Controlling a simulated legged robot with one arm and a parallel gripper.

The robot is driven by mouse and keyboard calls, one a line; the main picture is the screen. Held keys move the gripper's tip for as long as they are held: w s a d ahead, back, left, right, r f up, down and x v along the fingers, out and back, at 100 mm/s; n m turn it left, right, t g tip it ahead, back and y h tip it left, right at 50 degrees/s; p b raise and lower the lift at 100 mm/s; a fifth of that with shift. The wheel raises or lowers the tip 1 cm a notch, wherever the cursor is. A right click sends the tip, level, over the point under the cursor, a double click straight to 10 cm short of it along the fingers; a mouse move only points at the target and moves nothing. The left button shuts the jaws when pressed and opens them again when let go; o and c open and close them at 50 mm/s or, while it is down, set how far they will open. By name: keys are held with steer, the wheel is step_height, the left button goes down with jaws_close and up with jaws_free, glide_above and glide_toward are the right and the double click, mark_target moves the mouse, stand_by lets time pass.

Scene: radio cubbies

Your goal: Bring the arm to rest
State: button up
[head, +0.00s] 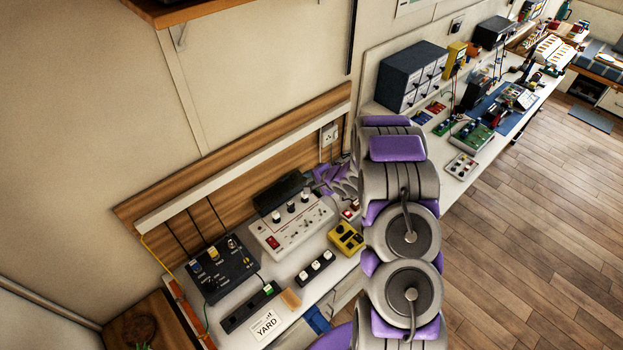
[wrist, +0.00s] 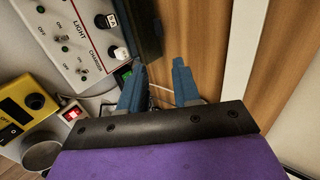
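My arm (head: 400,185), grey with purple pads, rises in front of the bench in the head view. Its wrist end, with purple parts (head: 328,176), reaches left behind the upper links, close to the wooden backboard. My gripper (wrist: 159,66) shows two blue-grey fingers in the wrist view, standing apart with nothing between them. The fingers point toward the backboard (wrist: 205,35), beside the white control box (wrist: 75,40) marked LIGHT and CHARGER. In the head view the fingertips are hard to make out.
On the bench are a white control box (head: 292,228), a yellow box (head: 346,238), a black switch box (head: 222,268) and a YARD sign (head: 267,325). A blue drawer cabinet (head: 410,75) stands behind my arm. The wooden floor (head: 540,220) at right is clear.

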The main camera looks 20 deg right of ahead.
steer(key=shift+d, duration=0.1)
steer(key=s+d+r+n+g+h+b, duration=0.2)
steer(key=s+r+n+h+b, duration=0.15)
steer(key=s+r, duration=0.3)
steer(key=s+d+r+n+g+h+b, duration=0.25)
steer(key=s+r+b, duration=0.25)
steer(key=s, duration=0.3)
steer(key=s+a+n+g+b, duration=0.2)
steer(key=s+a, duration=0.3)
steer(key=s, duration=0.6)
steer(key=s+a+n+g+y+b, duration=0.1)
steer(key=s+a+n+g+b, duration=0.1)
steer(key=s, duration=1)
steer(key=s+a+n+g+y+b, duration=0.1)
steer(key=s+a+n+g+b, duration=0.1)
steer(key=s+a, duration=0.6)
steer(key=s+n+b, duration=0.1)
steer(key=s+b, duration=0.1)
steer(key=s, duration=0.1)
steer(key=shift+s+a+r+n+b, duration=0.2)
steer(key=shift+s+r+n+b, duration=0.1)
steer(key=shift+s+b, duration=0.1)
steer(key=shift+g, duration=0.25)
